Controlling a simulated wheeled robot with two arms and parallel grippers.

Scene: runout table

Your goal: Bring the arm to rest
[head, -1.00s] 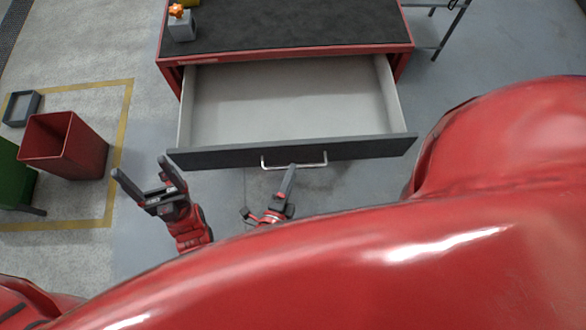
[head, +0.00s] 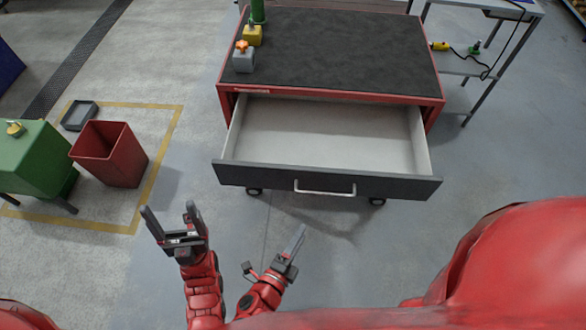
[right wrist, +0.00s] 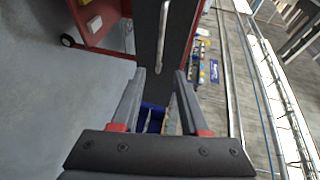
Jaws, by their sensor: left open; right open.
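My right gripper (head: 300,230) is open and empty in front of the open drawer (head: 232,175), a little short of its bar handle (head: 325,192), with a visible gap. In the right wrist view my right gripper's two fingers (right wrist: 158,74) stand apart with nothing held between them, and the handle (right wrist: 162,35) is beyond the fingertips. My left gripper (head: 170,209) is open and empty, to the left of the right one, above the floor and clear of the drawer. The drawer is pulled out and looks empty inside.
A red bin (head: 108,155) and green box (head: 35,160) stand left. A metal table (head: 480,65) is back right. Floor around the grippers is clear.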

